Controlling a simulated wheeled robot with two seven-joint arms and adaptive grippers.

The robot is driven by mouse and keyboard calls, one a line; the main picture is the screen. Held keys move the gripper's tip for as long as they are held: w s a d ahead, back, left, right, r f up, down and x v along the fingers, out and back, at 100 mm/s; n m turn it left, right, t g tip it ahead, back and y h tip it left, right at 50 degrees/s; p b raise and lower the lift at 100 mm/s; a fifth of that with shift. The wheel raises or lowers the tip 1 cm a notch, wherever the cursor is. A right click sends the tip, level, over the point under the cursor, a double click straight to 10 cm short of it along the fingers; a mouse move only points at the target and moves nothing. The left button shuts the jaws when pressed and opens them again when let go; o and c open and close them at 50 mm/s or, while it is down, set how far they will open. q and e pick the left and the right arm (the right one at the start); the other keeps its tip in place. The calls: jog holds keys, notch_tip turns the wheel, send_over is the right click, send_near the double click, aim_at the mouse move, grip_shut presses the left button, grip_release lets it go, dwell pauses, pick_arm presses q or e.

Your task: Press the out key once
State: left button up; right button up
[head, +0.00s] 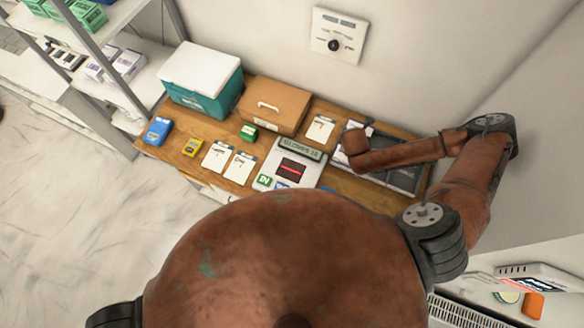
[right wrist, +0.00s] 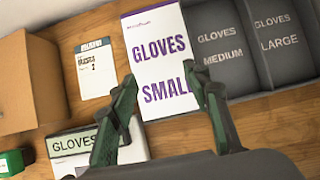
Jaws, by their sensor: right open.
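The stock device (head: 262,163) is a pale unit on the wooden table, with a display (head: 301,149) that starts with "GLOVES" and a red-lit dark window. On its near edge are a green key (head: 264,181) reading "IN" and a blue key (head: 282,186), partly cut off by my body; its label is not legible. The display also shows in the right wrist view (right wrist: 75,143), where the keys are not seen. My right gripper (right wrist: 165,88) is open and empty above the white "GLOVES SMALL" box (right wrist: 155,45), right of the device. My left gripper is out of view.
Dark grey bins marked medium (right wrist: 222,55) and large (right wrist: 278,40) stand right of the white box. A cardboard box (head: 285,98), teal box (head: 212,99) and several cards lie behind and left of the device. A wall dial (head: 337,28) is above.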

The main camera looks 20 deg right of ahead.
grip_shut()
dwell(0.3)
dwell(1.2)
